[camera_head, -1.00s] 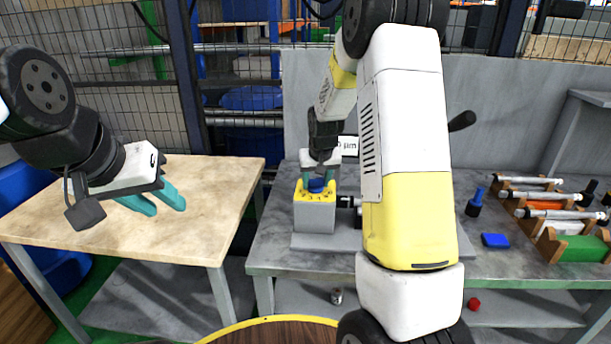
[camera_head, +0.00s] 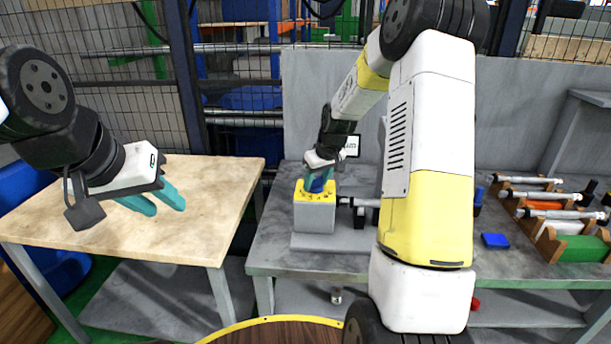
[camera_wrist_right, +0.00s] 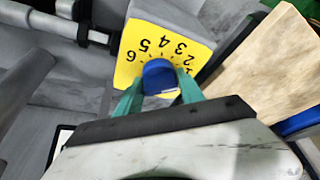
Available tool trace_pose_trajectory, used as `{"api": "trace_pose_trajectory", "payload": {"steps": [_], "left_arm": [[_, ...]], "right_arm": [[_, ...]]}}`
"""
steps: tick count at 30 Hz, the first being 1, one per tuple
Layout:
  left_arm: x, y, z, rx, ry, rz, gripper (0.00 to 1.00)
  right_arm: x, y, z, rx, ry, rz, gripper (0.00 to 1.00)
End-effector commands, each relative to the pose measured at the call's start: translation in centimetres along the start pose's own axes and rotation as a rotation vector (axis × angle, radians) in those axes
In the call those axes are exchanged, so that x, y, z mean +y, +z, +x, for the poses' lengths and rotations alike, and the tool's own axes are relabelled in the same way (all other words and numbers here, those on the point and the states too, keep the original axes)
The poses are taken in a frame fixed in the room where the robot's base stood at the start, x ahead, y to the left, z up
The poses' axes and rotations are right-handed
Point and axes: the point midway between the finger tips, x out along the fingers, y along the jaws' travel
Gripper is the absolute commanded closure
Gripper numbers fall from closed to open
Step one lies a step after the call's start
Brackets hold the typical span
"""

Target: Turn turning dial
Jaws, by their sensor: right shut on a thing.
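The turning dial (camera_head: 317,186) is a blue knob on a yellow plate with black numbers, on top of a grey block (camera_head: 314,218). In the right wrist view the blue dial (camera_wrist_right: 159,76) sits between the teal fingers, with the numbers 1 to 6 arcing around its far side. My right gripper (camera_head: 319,178) is shut on the dial from above, with its wrist tilted. My left gripper (camera_head: 163,205) hangs over the wooden table with its teal fingers apart and nothing between them.
The wooden table (camera_head: 215,225) below my left gripper is bare. On the grey bench (camera_head: 345,262), a blue block (camera_head: 495,240) and a rack (camera_head: 545,235) with several cylindrical tools stand to the right. My right arm hides part of the bench.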

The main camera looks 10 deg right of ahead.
Motion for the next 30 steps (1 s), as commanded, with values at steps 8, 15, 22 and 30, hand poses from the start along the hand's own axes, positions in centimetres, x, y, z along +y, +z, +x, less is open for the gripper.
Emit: {"api": "trace_pose_trajectory", "payload": {"steps": [8, 15, 22, 30], "left_arm": [[0.00, 0.00, 0.00, 0.000, 0.000, 0.000, 0.64], [0.00, 0.00, 0.00, 0.000, 0.000, 0.000, 0.64], [0.00, 0.00, 0.00, 0.000, 0.000, 0.000, 0.64], [0.00, 0.00, 0.00, 0.000, 0.000, 0.000, 0.64]], "right_arm": [[0.17, -0.02, -0.04, 0.001, -0.047, -0.111, 0.95], [0.12, 0.00, -0.02, 0.000, -0.061, -0.146, 0.95], [0.11, 0.01, -0.01, -0.001, -0.061, -0.148, 0.95], [0.10, 0.01, -0.01, -0.001, -0.061, -0.147, 0.35]]}}
